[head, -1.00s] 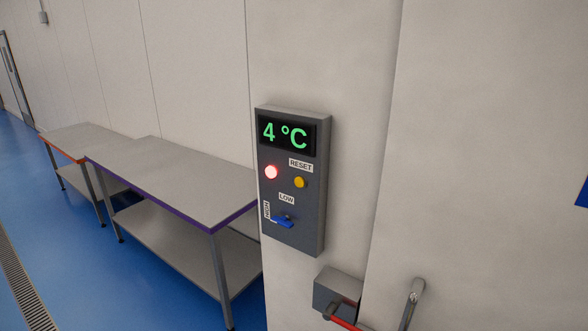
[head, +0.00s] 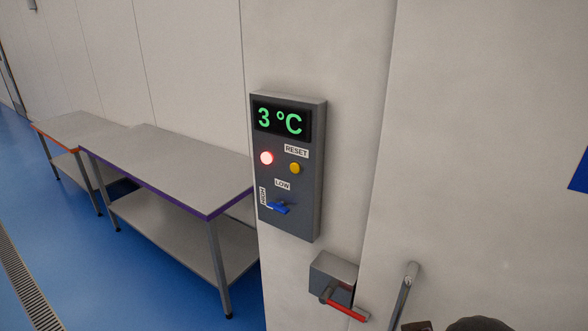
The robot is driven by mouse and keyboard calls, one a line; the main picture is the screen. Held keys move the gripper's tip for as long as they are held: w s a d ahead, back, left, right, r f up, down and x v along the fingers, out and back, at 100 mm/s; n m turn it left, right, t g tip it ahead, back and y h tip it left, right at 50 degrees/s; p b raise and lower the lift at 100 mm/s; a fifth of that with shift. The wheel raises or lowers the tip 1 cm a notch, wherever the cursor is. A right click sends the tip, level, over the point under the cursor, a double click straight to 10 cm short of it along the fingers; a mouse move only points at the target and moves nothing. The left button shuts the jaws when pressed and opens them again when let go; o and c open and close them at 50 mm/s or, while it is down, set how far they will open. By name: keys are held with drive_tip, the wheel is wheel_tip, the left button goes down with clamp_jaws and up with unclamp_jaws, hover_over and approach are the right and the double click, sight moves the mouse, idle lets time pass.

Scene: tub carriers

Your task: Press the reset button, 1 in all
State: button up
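The yellow reset button (head: 295,168) sits on a grey control panel (head: 290,222) on the wall, just under the RESET label (head: 296,151). The green display (head: 281,121) at the top of the panel reads 3 °C. A blue switch lever (head: 279,208) sits low on the panel, by labels LOW and HIGH. My gripper is not clearly in view. A dark rounded part, perhaps of my arm, shows at the bottom right edge. Nothing touches the button.
A grey box with a red handle (head: 346,309) juts from the wall below the panel, with a metal bar handle (head: 404,295) to its right. Steel tables (head: 165,170) stand along the wall at left. A floor drain (head: 30,285) runs at far left.

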clamp_jaws()
idle(0.5)
idle(1.3)
